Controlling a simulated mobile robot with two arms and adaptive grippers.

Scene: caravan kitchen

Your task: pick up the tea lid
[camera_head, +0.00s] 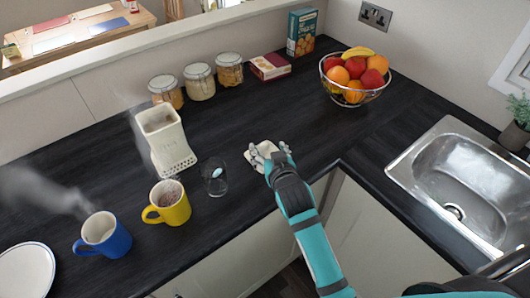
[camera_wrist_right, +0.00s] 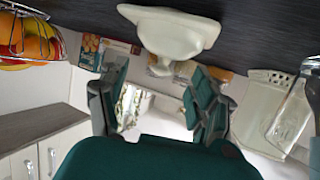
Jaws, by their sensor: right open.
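The tea lid (camera_head: 251,163) is cream-coloured and lies on the dark worktop, partly hidden by my right gripper (camera_head: 270,151). In the right wrist view the lid (camera_wrist_right: 168,27) shows its broad plate, with its knob pointing towards my right gripper (camera_wrist_right: 160,76). The gripper's fingers are open on either side below the knob and do not appear shut on it. The cream tea canister (camera_head: 163,141) stands open-topped to the left of the lid. My left gripper is not in view.
A clear glass (camera_head: 214,176), a yellow mug (camera_head: 168,203) and a blue mug (camera_head: 103,235) stand left of the gripper. Several jars (camera_head: 199,82) line the back. A fruit bowl (camera_head: 355,78) and sink (camera_head: 455,180) are right. Worktop behind the lid is clear.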

